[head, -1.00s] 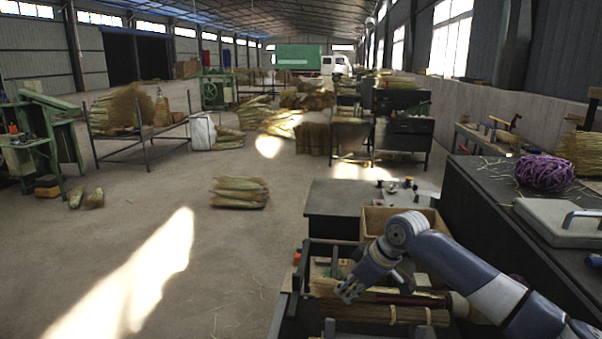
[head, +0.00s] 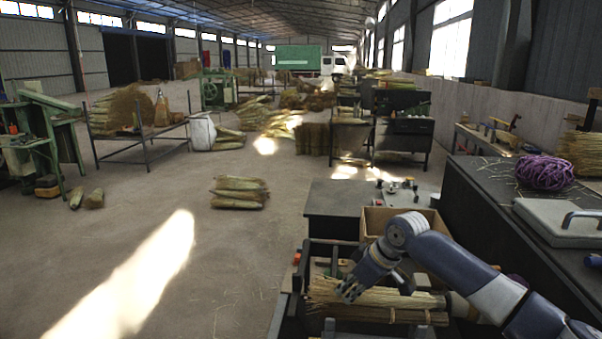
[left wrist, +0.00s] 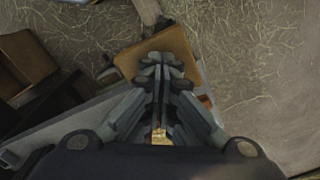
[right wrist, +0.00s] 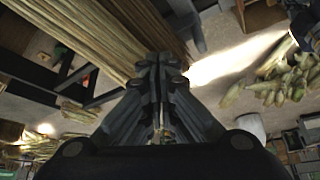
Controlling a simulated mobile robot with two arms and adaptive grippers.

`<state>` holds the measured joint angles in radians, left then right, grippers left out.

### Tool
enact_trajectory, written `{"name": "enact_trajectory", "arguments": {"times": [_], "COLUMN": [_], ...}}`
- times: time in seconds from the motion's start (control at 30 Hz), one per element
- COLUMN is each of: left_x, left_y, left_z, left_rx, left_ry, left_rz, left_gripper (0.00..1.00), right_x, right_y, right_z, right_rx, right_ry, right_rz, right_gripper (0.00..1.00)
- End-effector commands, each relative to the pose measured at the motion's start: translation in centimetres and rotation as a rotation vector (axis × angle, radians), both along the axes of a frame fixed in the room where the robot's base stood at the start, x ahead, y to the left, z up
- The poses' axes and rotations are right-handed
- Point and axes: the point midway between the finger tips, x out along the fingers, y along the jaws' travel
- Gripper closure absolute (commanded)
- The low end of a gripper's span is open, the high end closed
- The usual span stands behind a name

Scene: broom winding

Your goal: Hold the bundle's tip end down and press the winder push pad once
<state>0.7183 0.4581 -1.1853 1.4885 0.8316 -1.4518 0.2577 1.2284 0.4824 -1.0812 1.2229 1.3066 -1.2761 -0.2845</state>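The straw bundle (head: 375,297) lies across the dark winder bench at the lower right of the head view, its splayed straw at the left end. My right gripper (head: 350,292) is at that left end, over the straw. In the right wrist view its fingers (right wrist: 160,62) are together with nothing visible between them, and long straw (right wrist: 85,35) runs past at upper left. I cannot tell whether they touch it. My left gripper is outside the head view; in its wrist view the fingers (left wrist: 162,65) are together in front of a brown block (left wrist: 168,45). I cannot identify the push pad.
A cardboard box (head: 375,218) stands behind the bundle. A dark bench (head: 480,200) at right carries purple twine (head: 545,172) and a grey lidded case (head: 560,222). A straw pile (head: 239,192) lies on the floor. The floor to the left is largely clear.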

Motion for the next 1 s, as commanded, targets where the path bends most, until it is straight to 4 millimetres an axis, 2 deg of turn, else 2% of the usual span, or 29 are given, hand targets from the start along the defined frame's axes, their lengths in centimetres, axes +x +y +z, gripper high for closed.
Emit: {"name": "enact_trajectory", "arguments": {"times": [0.03,0.53,1.0], "left_x": [-0.5,-0.6,-0.3], "left_y": [0.1,0.1,0.1], "left_z": [-0.6,-0.5,2.9], "left_rx": [0.004,0.004,0.003], "left_ry": [0.012,0.013,0.008], "left_rz": [-0.001,-0.001,-0.002], "left_gripper": [1.00,1.00,1.00], "right_x": [0.0,0.0,0.0], "right_y": [0.0,0.0,0.0], "right_z": [-0.1,-0.2,-0.2], "right_rx": [-0.001,-0.001,-0.002], "right_ry": [0.001,0.001,0.003], "right_rz": [0.000,0.000,0.000], "right_gripper": [1.00,1.00,1.00]}}
